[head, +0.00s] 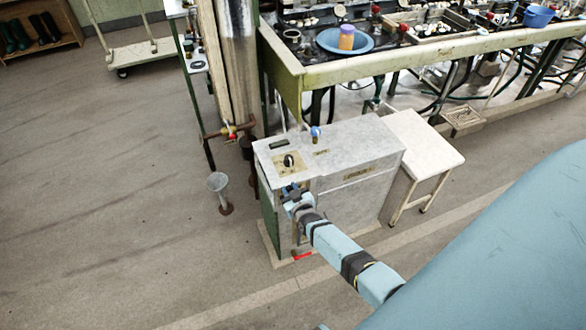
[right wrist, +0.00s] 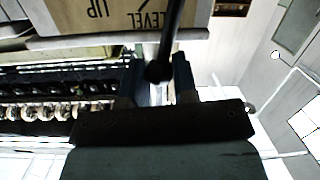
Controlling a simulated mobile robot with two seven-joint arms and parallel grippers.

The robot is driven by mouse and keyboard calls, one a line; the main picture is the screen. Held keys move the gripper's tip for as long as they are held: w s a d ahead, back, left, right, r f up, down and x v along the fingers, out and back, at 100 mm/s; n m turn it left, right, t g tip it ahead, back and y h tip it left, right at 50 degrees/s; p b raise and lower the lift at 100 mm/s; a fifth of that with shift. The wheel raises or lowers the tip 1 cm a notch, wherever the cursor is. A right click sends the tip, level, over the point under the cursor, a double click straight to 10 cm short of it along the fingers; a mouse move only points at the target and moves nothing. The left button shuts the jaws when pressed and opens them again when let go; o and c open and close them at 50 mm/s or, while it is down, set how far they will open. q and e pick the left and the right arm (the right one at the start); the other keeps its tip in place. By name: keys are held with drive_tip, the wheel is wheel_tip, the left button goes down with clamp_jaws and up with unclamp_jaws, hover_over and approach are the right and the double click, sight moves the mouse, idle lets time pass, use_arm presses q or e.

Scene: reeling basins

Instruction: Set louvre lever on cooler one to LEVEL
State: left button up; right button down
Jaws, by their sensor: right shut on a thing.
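The cooler (head: 362,150) is a grey-white box on the floor in the middle of the head view. My right gripper (head: 291,190) is at its front face, near the upper left corner. In the right wrist view the right gripper (right wrist: 160,80) is shut on the black louvre lever (right wrist: 172,38), with the lever's round end between the fingers. Behind the lever is a tan label plate (right wrist: 105,15) reading UP and LEVEL, upside down. The lever crosses the plate beside the word LEVEL. The lever is hidden in the head view. My left gripper is not in view.
A black knob (head: 289,160) and a small blue-topped fitting (head: 316,132) are on the cooler's top. A white stool (head: 425,145) stands close on its right. The long basin bench (head: 400,62) runs behind. A funnel-topped stand (head: 219,185) is at left. The floor further left is open.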

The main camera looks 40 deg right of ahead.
drive_tip(key=shift+a+n+h, duration=0.3)
drive_tip(key=shift+a+n, duration=0.15)
drive_tip(key=shift+n, duration=0.05)
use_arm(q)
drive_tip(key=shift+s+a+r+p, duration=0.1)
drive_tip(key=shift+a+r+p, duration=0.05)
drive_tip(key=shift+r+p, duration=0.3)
use_arm(e)
drive_tip(key=shift+w+a+n, duration=0.15)
drive_tip(key=shift+a+n, duration=0.25)
drive_tip(key=shift+n, duration=0.2)
drive_tip(key=c, duration=0.9)
unclamp_jaws()
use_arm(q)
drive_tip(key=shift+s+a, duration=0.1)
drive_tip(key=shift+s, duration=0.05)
